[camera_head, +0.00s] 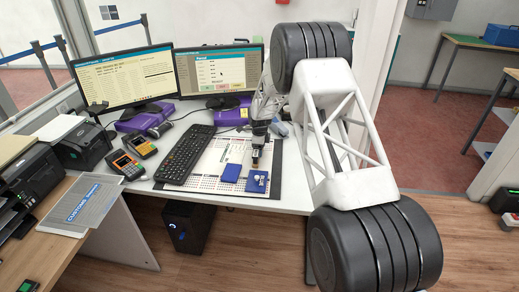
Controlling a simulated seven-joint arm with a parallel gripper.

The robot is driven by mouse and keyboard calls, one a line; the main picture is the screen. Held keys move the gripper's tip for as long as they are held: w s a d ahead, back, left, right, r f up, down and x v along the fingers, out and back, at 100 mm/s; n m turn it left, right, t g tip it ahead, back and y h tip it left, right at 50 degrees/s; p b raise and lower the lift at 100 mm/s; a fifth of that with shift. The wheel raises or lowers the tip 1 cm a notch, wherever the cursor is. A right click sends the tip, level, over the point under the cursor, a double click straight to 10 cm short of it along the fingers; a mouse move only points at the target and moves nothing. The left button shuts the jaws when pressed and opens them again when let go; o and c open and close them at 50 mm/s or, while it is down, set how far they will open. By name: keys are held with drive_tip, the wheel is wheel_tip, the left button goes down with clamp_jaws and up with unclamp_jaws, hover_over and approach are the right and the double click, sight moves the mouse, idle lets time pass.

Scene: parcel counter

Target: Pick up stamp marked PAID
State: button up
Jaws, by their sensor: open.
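The desk (290,192) carries a white printed mat, with two small dark blue flat items (231,173) near its front right. On or beside the right-hand blue item (250,186) is a small pale object (259,179), too small to identify. My gripper (256,162) points down just above and behind this blue item; it is open, and no held object can be made out. I cannot read PAID on anything, so I cannot tell which object is that stamp. My arm hides the right part of the desk.
A black keyboard (186,153) lies left of the mat. Two handheld terminals (126,164) and a black printer (82,145) stand at left. The desk's front edge is close to the blue items.

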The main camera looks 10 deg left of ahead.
idle(0.5)
drive_tip(key=c, duration=0.6)
drive_tip(key=shift+o, duration=0.2)
drive_tip(key=shift+r, duration=5)
